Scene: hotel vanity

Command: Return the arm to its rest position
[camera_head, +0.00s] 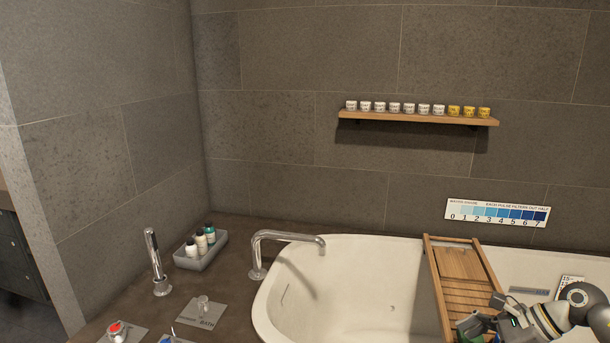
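My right arm comes in from the right edge at the bottom right corner. My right gripper (480,326) is over the lower end of the wooden bath tray (436,270). Its fingers are partly cut off by the bottom edge, and I cannot tell whether they are open or shut. Something green (468,326) shows beside the fingers, too cropped to identify or to tell if it is held. My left arm and gripper are out of view.
The white bathtub (340,290) fills the lower middle, with a chrome spout (290,237) over its rim. A grey caddy with bottles (202,254) and a hand shower (153,258) stand on the left ledge. A wall shelf (420,118) holds several small cups. A blue scale sign (497,214) is on the wall.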

